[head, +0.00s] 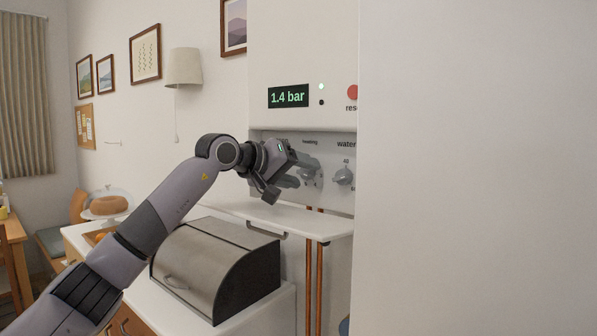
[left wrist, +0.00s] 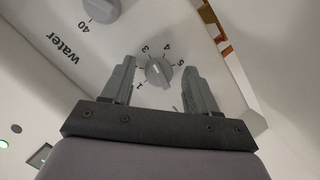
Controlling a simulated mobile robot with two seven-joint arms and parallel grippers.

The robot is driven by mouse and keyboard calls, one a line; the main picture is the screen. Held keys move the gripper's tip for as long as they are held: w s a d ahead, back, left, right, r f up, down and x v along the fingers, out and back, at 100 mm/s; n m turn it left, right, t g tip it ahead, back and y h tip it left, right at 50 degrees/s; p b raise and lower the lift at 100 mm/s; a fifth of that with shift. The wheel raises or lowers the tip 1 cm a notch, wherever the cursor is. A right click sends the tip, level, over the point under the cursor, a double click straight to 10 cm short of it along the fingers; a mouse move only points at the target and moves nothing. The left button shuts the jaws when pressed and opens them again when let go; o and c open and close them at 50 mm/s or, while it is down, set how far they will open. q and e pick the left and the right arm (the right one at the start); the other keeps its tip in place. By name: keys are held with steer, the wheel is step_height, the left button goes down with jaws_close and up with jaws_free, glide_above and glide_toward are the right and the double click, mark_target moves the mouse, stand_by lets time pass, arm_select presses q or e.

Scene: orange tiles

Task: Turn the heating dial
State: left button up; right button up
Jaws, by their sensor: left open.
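The heating dial (left wrist: 158,72) is a round grey knob with a raised grip bar, ringed by printed numbers on the white boiler panel. In the left wrist view it sits between the two fingers of my left gripper (left wrist: 155,88), which is open, with a gap on both sides. In the head view my left gripper (head: 290,180) is at the boiler's lower panel, below the "heating" label, and partly covers the heating dial (head: 308,174). My right gripper is not in view.
The water dial (head: 344,176) is right of the heating dial. The boiler display (head: 288,96) reads 1.4 bar, with a red reset button (head: 353,92) beside it. A steel bread bin (head: 215,265) stands below my arm. Copper pipes (head: 314,275) run beneath the boiler. A pale surface fills the right side.

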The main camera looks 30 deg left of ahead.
arm_select(q)
steer(key=c, duration=1)
steer(key=shift+a+n+h, duration=0.1)
steer(key=shift+n+h, duration=0.3)
steer(key=shift+n, duration=0.4)
steer(key=shift+f+n+h, duration=0.1)
steer(key=shift+n+h, duration=0.2)
steer(key=shift+n, duration=0.4)
steer(key=n+t+h, duration=0.1)
steer(key=n, duration=0.1)
steer(key=shift+f+n, duration=0.1)
steer(key=shift+n, duration=0.2)
steer(key=shift+n+t+h+b, duration=0.3)
steer(key=shift+n+h+b, duration=0.15)
steer(key=shift+n, duration=0.55)
